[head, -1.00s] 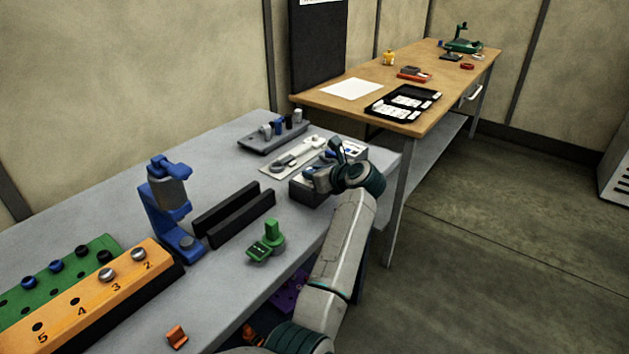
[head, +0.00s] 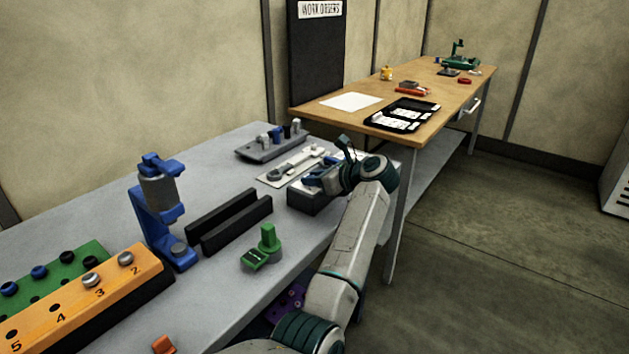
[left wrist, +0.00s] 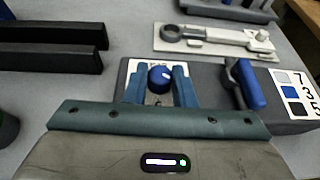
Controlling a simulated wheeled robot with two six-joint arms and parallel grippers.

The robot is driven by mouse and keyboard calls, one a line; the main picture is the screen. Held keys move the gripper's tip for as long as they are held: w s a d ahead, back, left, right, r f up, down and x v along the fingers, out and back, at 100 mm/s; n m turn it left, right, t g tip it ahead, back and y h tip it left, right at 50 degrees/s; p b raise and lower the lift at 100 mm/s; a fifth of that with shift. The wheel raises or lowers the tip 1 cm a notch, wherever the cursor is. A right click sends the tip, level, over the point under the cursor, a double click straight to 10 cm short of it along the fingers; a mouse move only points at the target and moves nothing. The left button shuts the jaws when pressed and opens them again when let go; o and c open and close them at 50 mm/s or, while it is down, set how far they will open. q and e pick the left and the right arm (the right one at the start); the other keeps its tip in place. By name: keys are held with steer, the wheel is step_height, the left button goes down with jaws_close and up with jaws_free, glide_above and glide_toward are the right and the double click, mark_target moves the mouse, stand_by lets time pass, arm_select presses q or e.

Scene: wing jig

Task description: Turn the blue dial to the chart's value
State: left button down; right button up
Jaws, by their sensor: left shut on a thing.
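The blue dial (left wrist: 160,78) sits on a dark grey box (left wrist: 205,78), with a pale mark on its top. My left gripper (left wrist: 163,74) is shut on the dial, one blue finger on each side. A white card behind the dial is mostly hidden by the fingers. The chart (left wrist: 296,93) at the box's right end shows colour swatches beside 7, 3 and 5; the blue swatch is beside the 3. In the head view my left gripper (head: 322,178) is over the box (head: 310,203), and the dial cannot be made out. My right gripper is not in view.
A blue-handled lever (left wrist: 247,86) stands right of the dial. A pale plate with a wrench-like tool (head: 292,165) and a grey rack (head: 272,142) lie behind the box. Black rails (head: 230,222), a green fixture (head: 263,250) and a blue stand (head: 160,210) are to the left.

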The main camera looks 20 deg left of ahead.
arm_select(q)
steer(key=shift+d, duration=0.1)
steer(key=c, duration=1.2)
jaws_free()
steer(key=shift+d+r, duration=0.1)
